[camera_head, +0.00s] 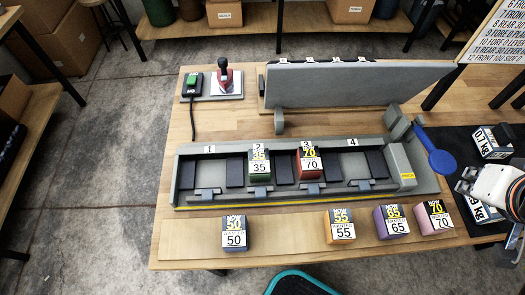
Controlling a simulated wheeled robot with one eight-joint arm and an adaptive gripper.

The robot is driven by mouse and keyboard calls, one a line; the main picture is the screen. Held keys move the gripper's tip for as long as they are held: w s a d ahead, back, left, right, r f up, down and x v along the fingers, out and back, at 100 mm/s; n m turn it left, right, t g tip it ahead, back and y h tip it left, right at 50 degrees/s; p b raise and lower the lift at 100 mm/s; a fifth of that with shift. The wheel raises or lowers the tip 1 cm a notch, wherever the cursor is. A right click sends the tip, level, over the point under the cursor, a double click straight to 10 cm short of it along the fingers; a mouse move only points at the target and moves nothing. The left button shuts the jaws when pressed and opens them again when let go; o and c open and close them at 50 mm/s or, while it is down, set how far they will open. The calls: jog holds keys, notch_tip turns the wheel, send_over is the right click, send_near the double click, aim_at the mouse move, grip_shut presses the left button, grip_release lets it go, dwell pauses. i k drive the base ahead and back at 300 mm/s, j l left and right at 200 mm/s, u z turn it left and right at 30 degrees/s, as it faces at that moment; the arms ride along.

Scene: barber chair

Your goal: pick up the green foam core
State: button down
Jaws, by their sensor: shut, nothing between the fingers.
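The green foam core (260,176) stands upright at position 2 of the grey slotted fixture (330,197), with a label reading 35 on its front. My gripper (466,180) is at the right edge of the view, shut and empty, over the dark mat. It is well to the right of the green core and apart from it. Part of my arm is cut off by the picture's edge.
A red block (310,163) stands at position 3. Blue (234,233), orange (341,226), purple (391,222) and pink (434,218) blocks stand along the front strip. A grey panel (355,85) rises behind the fixture. A blue round-ended handle (440,160) juts out at its right.

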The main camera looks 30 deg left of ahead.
aim_at(259, 169)
jog(key=j+u, duration=0.15)
jog(key=u, duration=1.5)
jog(key=j+z, duration=0.2)
jog(key=j, duration=0.75)
jog(key=k+j, duration=0.1)
jog(key=j, duration=1.75)
jog(key=z, duration=0.45)
